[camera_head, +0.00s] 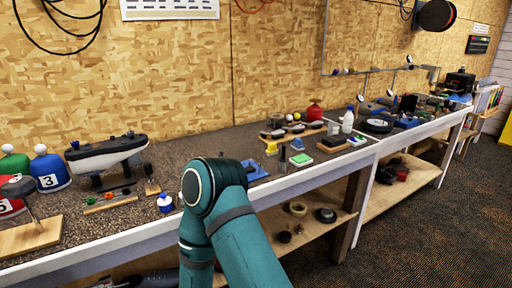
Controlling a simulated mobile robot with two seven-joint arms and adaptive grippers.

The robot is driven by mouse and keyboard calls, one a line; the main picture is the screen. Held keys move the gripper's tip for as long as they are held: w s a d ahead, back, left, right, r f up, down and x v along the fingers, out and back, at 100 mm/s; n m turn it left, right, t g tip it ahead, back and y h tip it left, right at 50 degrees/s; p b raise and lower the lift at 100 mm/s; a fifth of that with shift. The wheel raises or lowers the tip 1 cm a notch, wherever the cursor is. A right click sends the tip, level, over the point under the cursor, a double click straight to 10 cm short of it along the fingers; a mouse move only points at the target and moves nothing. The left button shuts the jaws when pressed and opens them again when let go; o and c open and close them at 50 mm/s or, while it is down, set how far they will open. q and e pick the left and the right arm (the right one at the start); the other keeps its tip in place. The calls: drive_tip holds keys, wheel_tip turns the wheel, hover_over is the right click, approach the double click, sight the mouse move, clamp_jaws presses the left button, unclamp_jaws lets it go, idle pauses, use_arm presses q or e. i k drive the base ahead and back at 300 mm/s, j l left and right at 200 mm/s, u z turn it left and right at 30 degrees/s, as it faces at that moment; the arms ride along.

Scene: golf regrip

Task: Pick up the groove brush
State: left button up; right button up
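I cannot single out the groove brush with certainty, as the items on the workbench (226,142) are small. A small dark upright item with a wooden-coloured lower part (152,182) on the left of the bench looks brush-like. A short grey upright item (283,158) stands near the middle, by a green-topped block (301,160). One of my teal arms rises from the bottom centre and hides part of the bench's front edge. Neither of my grippers shows in this view.
A white bottle (347,121) and a red object (314,112) stand right of centre. A lower shelf (325,190) holds round parts.

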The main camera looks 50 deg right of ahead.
sight(273, 149)
drive_tip(key=k+l+u, duration=0.1)
drive_tip(key=l+u, duration=0.15)
drive_tip(key=l, duration=0.2)
drive_tip(key=k+l+u, duration=0.2)
drive_tip(key=l, duration=0.3)
drive_tip(key=k+l, duration=0.1)
drive_tip(key=l, duration=0.3)
drive_tip(key=k+l+u, duration=0.1)
drive_tip(key=l, duration=0.3)
drive_tip(key=k+l, duration=0.1)
drive_tip(key=l, duration=0.25)
drive_tip(key=k+l+u, duration=0.15)
drive_tip(key=l, duration=0.25)
drive_tip(key=k+l, duration=0.1)
drive_tip(key=l, duration=0.3)
